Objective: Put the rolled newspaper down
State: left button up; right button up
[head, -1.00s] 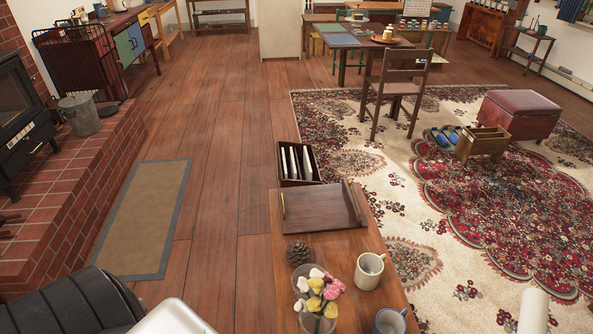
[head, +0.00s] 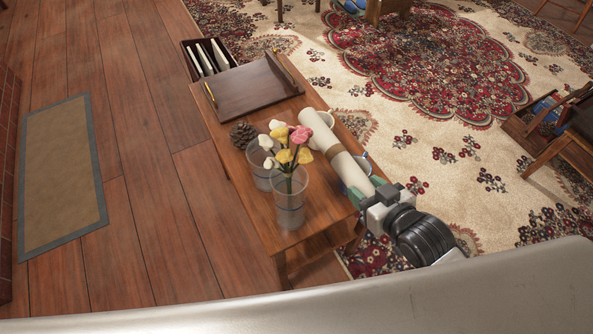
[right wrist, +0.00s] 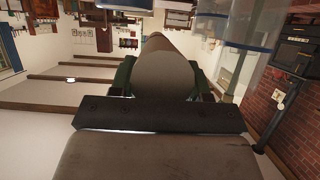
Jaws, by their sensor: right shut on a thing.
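The rolled newspaper (head: 333,146) is a cream roll with a brown band around its middle. My right gripper (head: 373,194) is shut on its near end, and the roll reaches away from the gripper over the wooden table (head: 245,208). I cannot tell whether the roll touches the table. In the right wrist view the roll (right wrist: 163,70) sits between the green fingers and points away from the camera. It partly hides the mugs behind it in the head view. My left gripper is not in view.
On the table are a brown tray (head: 250,92), a pine cone (head: 243,134) and clear cups, one with flowers (head: 290,205). A box with white items (head: 207,60) stands past the far end.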

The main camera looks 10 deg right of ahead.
jog(key=shift+s+d+f, duration=0.4)
jog(key=shift+s+d, duration=0.1)
jog(key=shift+s, duration=0.05)
jog(key=shift+w+f, duration=0.15)
jog(key=shift+f, duration=0.15)
jog(key=shift+w+a+f+b, duration=0.35)
jog(key=shift+w+a+f, duration=0.15)
jog(key=shift+w+a, duration=0.1)
jog(key=b, duration=0.2)
send_over(324, 198)
notch_tip(324, 198, down, 5)
jog(key=shift+f, duration=0.2)
jog(key=shift+a+f, duration=0.1)
jog(key=shift+f, duration=0.2)
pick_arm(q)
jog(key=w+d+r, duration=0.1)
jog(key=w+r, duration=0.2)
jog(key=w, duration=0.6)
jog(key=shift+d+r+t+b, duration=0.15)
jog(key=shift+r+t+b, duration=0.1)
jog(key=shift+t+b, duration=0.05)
pick_arm(e)
jog(key=shift+f, duration=1.75)
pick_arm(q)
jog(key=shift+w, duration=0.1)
